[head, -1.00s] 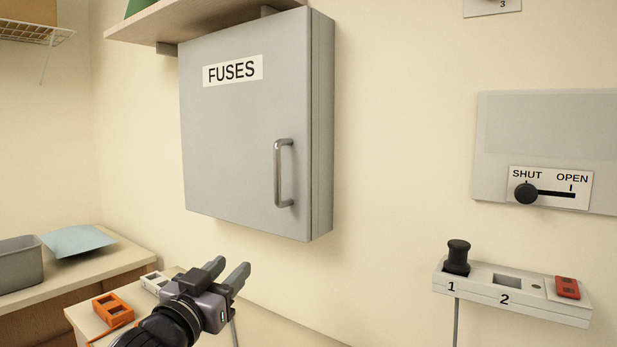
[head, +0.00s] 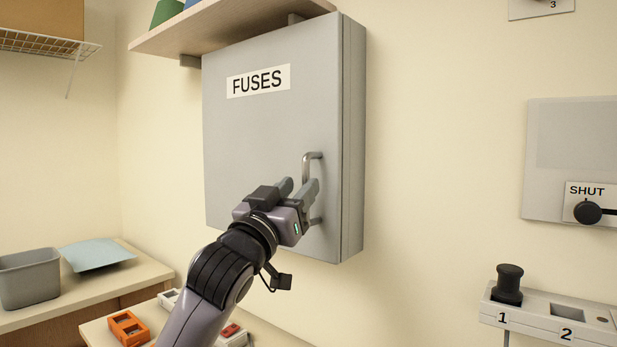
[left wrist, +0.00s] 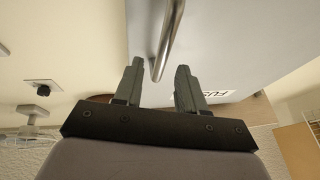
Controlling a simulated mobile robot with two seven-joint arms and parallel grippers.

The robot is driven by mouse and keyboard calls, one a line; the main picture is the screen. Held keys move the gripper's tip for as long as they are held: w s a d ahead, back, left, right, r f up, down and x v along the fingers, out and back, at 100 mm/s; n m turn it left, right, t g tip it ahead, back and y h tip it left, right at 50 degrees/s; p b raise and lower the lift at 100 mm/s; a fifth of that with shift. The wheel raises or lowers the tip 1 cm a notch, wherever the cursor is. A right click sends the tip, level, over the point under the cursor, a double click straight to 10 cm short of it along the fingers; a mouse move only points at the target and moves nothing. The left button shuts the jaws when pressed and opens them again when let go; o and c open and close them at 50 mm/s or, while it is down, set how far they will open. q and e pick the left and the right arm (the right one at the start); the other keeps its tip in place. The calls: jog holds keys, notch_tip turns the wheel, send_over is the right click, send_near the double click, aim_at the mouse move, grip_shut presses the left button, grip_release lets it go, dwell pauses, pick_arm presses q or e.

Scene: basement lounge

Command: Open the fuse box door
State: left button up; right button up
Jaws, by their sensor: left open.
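The grey fuse box door (head: 255,140), labelled FUSES, is closed on the wall. Its metal bar handle (head: 312,157) stands upright near the door's right edge. My left gripper (head: 302,188) is open at the handle, its fingers overlapping the handle's middle in the head view. In the left wrist view, the handle (left wrist: 169,40) runs down to between the two open fingers (left wrist: 158,85), closer to the left one. I cannot tell whether a finger touches it. My right gripper is not in view.
A wooden shelf (head: 220,33) sits just above the box. A SHUT slider panel (head: 573,150) and a numbered socket strip (head: 535,312) are on the wall to the right.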

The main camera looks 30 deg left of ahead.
aim_at(304, 182)
pick_arm(q)
jog(key=shift+p+x, duration=0.4)
jog(key=shift+x, duration=1.55)
grip_shut()
